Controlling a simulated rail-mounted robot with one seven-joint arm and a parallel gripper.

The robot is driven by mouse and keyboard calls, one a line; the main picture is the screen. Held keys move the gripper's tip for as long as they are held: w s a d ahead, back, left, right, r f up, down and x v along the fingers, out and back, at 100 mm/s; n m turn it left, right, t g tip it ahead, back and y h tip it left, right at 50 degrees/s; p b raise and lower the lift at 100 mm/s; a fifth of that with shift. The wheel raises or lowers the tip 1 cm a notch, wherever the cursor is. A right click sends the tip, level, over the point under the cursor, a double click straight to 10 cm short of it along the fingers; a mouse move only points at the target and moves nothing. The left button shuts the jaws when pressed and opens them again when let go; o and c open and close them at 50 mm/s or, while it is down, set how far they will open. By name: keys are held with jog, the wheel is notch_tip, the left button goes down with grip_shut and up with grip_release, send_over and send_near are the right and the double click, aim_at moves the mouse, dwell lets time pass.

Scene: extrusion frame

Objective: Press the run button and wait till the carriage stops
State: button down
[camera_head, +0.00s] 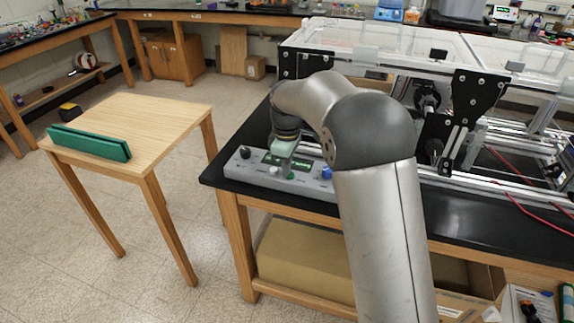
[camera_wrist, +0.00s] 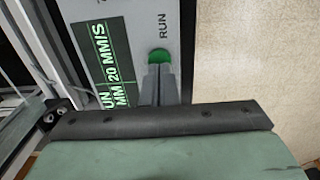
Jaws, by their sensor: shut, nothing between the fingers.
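The grey control box (camera_head: 243,169) sits on the front left corner of the black bench. In the wrist view its panel (camera_wrist: 138,18) carries a green button (camera_wrist: 159,56) beside the word RUN. A lit green display (camera_wrist: 105,60) shows partly hidden text, including "20 MM/S" and what looks like "RUN". My gripper (camera_wrist: 158,78) is shut and empty, its fingertips at the green button's edge and covering part of it. I cannot tell how far the button is pressed. In the head view my gripper (camera_head: 288,165) is over the box. The carriage cannot be clearly picked out.
The aluminium extrusion frame (camera_head: 365,60) with black plates (camera_head: 477,95) stands behind my arm. A blue knob (camera_head: 326,173) and a black knob (camera_head: 245,152) are on the box. A wooden table (camera_head: 150,120) with a green bar (camera_head: 88,143) stands left, across open floor.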

jog(key=shift+s+d+f, duration=0.1)
jog(key=shift+s+f, duration=0.15)
jog(key=shift+f, duration=0.5)
notch_tip(320, 180, up, 16)
jog(key=p, duration=0.2)
jog(key=shift+w+f, duration=0.2)
jog(key=shift+f, duration=0.05)
jog(key=s+d+f+m, duration=0.2)
jog(key=s+d+m, duration=0.75)
jog(key=s, duration=0.65)
jog(key=s+d+f+m, duration=0.2)
jog(key=s+d+f, duration=0.1)
jog(key=s, duration=0.6)
jog(key=s+d+f+m, duration=0.3)
jog(key=s+d+f, duration=0.1)
jog(key=s, duration=0.4)
jog(key=shift+s+d+f, duration=0.25)
jog(key=shift+s+f, duration=0.1)
jog(key=shift+f, duration=0.3)
dwell(1.7)
